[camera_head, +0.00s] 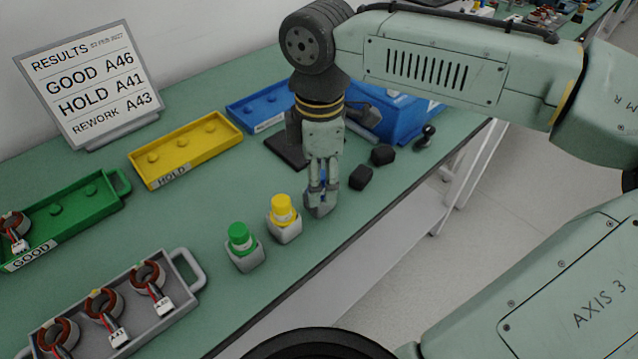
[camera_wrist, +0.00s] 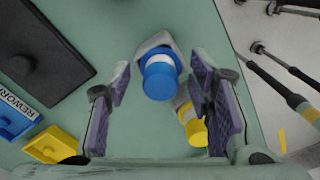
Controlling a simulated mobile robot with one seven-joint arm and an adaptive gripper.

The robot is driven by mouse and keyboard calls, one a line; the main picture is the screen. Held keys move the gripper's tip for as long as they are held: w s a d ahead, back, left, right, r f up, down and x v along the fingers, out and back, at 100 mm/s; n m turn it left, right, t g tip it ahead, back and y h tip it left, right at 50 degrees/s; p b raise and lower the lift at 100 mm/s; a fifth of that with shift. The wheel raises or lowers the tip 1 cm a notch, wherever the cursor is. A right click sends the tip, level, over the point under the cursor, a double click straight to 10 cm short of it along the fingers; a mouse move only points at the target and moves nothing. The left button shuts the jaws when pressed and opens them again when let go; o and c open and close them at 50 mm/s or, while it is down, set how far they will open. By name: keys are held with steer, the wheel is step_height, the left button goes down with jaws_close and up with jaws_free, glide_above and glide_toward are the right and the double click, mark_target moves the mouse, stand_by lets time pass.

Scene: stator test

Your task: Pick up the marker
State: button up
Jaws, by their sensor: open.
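Three capped markers stand in grey holders along the bench's front edge: a green marker (camera_head: 241,236), a yellow marker (camera_head: 282,209) and a blue marker (camera_wrist: 160,78). In the head view, the blue one is mostly hidden by my gripper (camera_head: 322,180). In the wrist view, my gripper (camera_wrist: 161,98) is open, with its purple-grey pads to the left and right of the blue marker. The blue marker sits in its grey holder (camera_wrist: 153,44), and no grip on it shows. The yellow marker (camera_wrist: 193,127) is close by, near the right finger.
The green tray (camera_head: 70,213), yellow tray (camera_head: 186,148) and blue tray (camera_head: 255,110) lie behind. A grey tray (camera_head: 188,268) holds several stators. Small black blocks (camera_head: 360,177) and a blue bin (camera_head: 400,118) are at right. A results board (camera_head: 88,85) stands at the back.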

steer(key=shift+f, duration=0.15)
jaws_close()
stand_by(0.5)
